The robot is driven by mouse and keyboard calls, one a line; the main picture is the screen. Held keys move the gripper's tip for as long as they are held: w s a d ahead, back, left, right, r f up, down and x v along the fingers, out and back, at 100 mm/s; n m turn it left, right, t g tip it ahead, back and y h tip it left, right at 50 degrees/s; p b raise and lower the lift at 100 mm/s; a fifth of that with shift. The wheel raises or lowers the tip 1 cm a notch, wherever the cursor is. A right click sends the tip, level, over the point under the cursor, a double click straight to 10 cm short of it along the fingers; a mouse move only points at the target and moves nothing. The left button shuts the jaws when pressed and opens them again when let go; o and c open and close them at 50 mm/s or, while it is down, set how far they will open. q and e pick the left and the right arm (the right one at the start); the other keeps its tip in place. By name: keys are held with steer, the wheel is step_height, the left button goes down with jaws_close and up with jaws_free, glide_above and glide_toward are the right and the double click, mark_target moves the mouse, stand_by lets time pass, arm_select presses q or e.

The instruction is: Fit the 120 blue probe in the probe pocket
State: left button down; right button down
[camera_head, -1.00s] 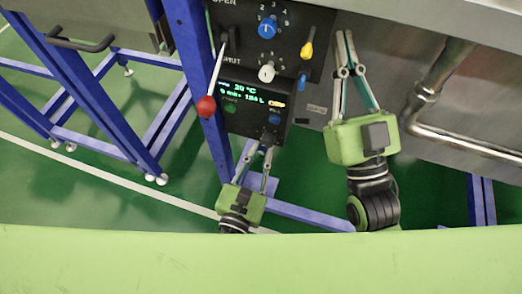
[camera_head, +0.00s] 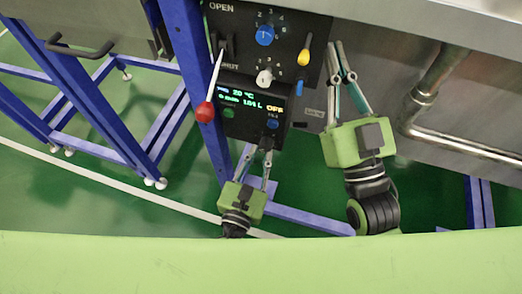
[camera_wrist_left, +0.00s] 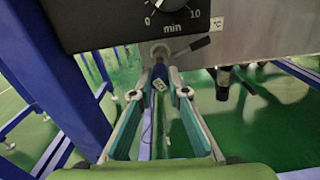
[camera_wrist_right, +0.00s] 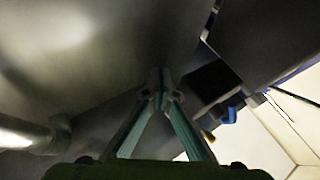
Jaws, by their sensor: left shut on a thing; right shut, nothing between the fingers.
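My left gripper (camera_head: 262,150) is below the front edge of the black control panel. In the left wrist view its fingers (camera_wrist_left: 160,75) are shut on a slim blue probe (camera_wrist_left: 158,76) with a small white tag; a thin cable hangs below it. The probe's upper end is close to a round metal fitting (camera_wrist_left: 160,49), perhaps the probe pocket, under the panel; I cannot tell whether it has entered. My right gripper (camera_head: 338,48) is shut and empty, right of the panel; its closed fingertips (camera_wrist_right: 160,80) are in front of the grey metal body.
The black panel (camera_head: 222,62) carries knobs, a lit display (camera_head: 240,98) and a red-balled lever (camera_head: 205,112). A yellow handle (camera_head: 304,60) sits at its right. A metal pipe (camera_head: 425,90) curves at the right. Blue frame legs (camera_head: 190,60) stand left. Green floor is open below.

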arm_select(q)
steer(key=shift+w, duration=0.15)
arm_select(e)
steer(key=shift+f, duration=0.1)
arm_select(q)
steer(key=shift+w+d, duration=0.1)
steer(key=shift+w, duration=0.1)
arm_select(e)
steer(key=shift+w+f+g, duration=0.2)
steer(key=shift+f+g, duration=0.05)
steer(key=shift+g, duration=0.05)
arm_select(q)
steer(key=shift+w+d, duration=0.1)
steer(key=shift+w, duration=0.2)
arm_select(e)
steer(key=shift+w+f, duration=0.15)
steer(key=shift+f, duration=0.15)
steer(key=shift+f, duration=0.1)
arm_select(q)
steer(key=shift+w+d, duration=0.15)
steer(key=shift+w, duration=0.15)
arm_select(e)
steer(key=shift+w+f+g+h, duration=0.15)
steer(key=shift+f+g+h, duration=0.15)
steer(key=shift+h, duration=0.1)
arm_select(q)
steer(key=shift+w, duration=0.1)
